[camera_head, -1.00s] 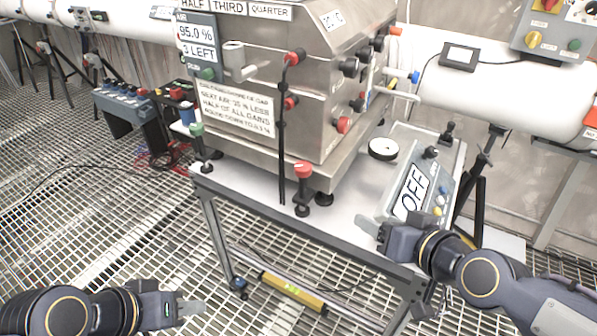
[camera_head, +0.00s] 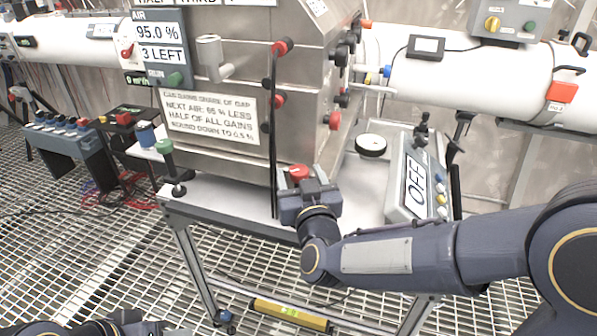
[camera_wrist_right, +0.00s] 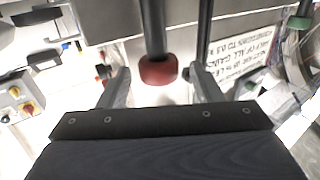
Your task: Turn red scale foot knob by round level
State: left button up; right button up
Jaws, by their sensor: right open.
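The red scale foot knob (camera_head: 297,172) sits at the front corner of the steel box, low by the table edge. My right gripper (camera_head: 303,182) is open at this knob, coming from the front. In the right wrist view the red knob (camera_wrist_right: 158,70) shows between the two spread fingertips, with a gap on each side; I cannot tell whether the fingers reach fully around it. The round level (camera_head: 370,145), a white disc with a black rim, lies on the table right of the box. My left gripper (camera_head: 155,329) is mostly cut off at the bottom edge.
A green foot knob (camera_head: 165,147) stands at the box's left front corner. A thin black rod (camera_head: 273,130) hangs just left of the red knob. White pipes run behind.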

jog(key=shift+x, duration=0.95)
jog(key=c, duration=1)
jog(key=n+y+b, duration=0.1)
jog(key=b, duration=0.2)
jog(key=n+g+y+b, duration=0.1)
jog(key=y+b, duration=0.1)
jog(key=b, duration=0.1)
jog(key=n+y+b, duration=0.1)
jog(key=y+b, duration=0.1)
jog(key=b, duration=0.1)
jog(key=shift+d+f+n+g, duration=0.1)
jog(key=shift+f+n+g, duration=0.2)
jog(key=shift+g, duration=0.1)
jog(key=shift+r+g+y+b, duration=0.3)
jog(key=shift+y+b, duration=0.1)
jog(key=shift+b, duration=0.15)
